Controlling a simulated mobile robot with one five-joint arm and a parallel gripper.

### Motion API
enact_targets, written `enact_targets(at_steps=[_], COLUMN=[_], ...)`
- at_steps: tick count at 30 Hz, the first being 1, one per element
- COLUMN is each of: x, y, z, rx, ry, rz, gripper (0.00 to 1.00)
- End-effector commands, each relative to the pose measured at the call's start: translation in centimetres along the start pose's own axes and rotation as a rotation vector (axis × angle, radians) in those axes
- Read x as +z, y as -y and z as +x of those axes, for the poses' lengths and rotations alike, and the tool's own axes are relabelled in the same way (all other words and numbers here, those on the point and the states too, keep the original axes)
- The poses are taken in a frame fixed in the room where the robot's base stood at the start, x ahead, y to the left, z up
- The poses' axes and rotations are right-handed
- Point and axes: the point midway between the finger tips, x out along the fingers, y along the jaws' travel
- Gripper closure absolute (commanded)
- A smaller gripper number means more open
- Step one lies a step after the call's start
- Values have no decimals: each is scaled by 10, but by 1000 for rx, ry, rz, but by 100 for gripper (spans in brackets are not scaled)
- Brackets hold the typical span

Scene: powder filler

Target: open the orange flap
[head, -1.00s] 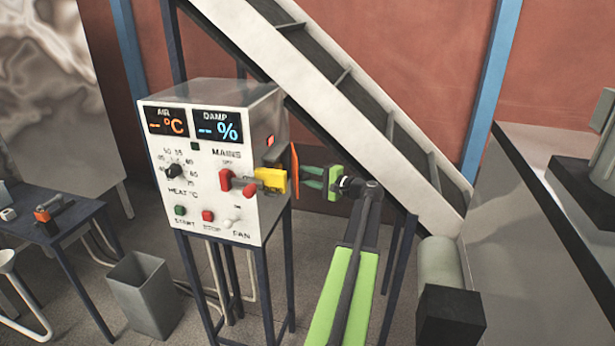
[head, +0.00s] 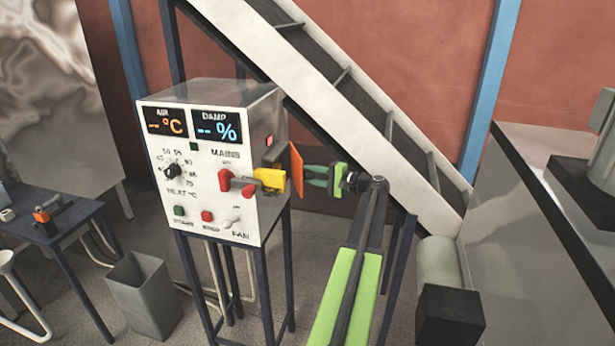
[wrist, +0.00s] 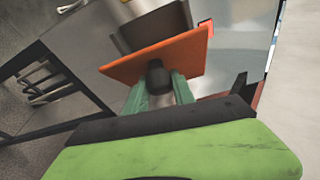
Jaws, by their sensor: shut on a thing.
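The orange flap (head: 297,175) stands out from the right side of the grey control box (head: 272,115), angled away from its side face. It also shows in the wrist view (wrist: 185,54) as a wide orange plate, with a dark knob (wrist: 158,76) on its near face. My gripper (head: 310,176) reaches in from the right, with its green fingers at the flap. In the wrist view the fingers (wrist: 158,88) are shut on the dark knob, one on each side. The fingertips are partly hidden by the knob and the flap.
A sloping conveyor (head: 375,105) runs behind my arm. A grey bin (head: 143,295) stands on the floor at left. A grey cylinder (head: 440,262) lies at lower right.

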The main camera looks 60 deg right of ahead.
Motion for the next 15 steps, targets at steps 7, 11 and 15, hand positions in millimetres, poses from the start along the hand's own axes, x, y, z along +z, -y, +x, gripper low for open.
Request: enact_targets(at_steps=[7, 11, 15], x=[-27, -36, -44], y=[5, 6, 7], z=[-8, -11, -13], rx=[19, 31, 41], ry=[171, 253, 324], rz=[-12, -18, -23], gripper=[100, 100, 100])
